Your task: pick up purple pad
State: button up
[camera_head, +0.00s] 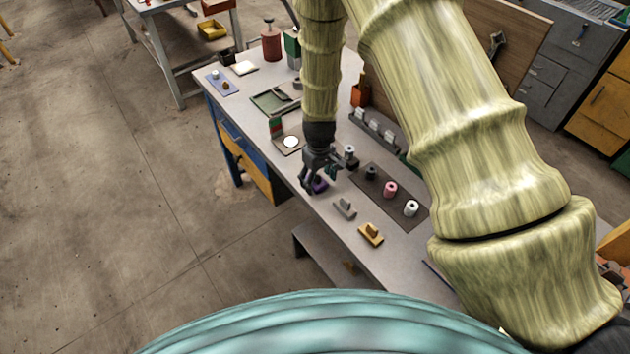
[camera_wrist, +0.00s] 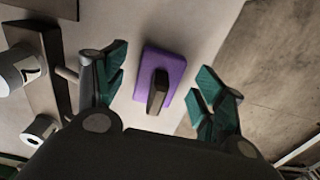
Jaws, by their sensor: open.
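The purple pad (camera_wrist: 162,68) lies flat on the bench, with a dark raised handle (camera_wrist: 158,92) on top. In the wrist view it sits between and ahead of the two green fingers of my gripper (camera_wrist: 158,88), which are spread apart and empty. In the head view my gripper (camera_head: 320,182) hangs above the bench's front edge, and only part of the purple pad (camera_head: 319,185) shows beneath it. I cannot tell the exact height gap between fingers and pad.
A grey pad (camera_head: 345,208) and a yellow pad (camera_head: 371,234) lie to the right on the bench (camera_head: 330,230). The bench edge drops to the floor close by.

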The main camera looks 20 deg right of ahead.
jog(key=shift+w+a+f, duration=0.25)
jog(key=shift+w+f, duration=0.35)
jog(key=shift+w, duration=0.1)
jog(key=shift+s+r, duration=0.35)
jog(key=shift+s, duration=0.05)
jog(key=c, duration=1.1)
jog(key=shift+w+f, duration=0.15)
jog(key=shift+c, duration=0.4)
jog(key=shift+r+b, duration=1.25)
jog(key=shift+r, duration=0.35)
jog(key=s+a+r+b, duration=0.1)
jog(key=s+b, duration=0.1)
jog(key=s, duration=0.6)
jog(key=s+a+r+b, duration=0.1)
jog(key=s+a+b, duration=0.1)
jog(key=s, duration=0.5)
jog(key=shift+s+a+b, duration=0.3)
jog(key=shift+s+b, duration=0.05)
jog(key=shift+b, duration=0.45)
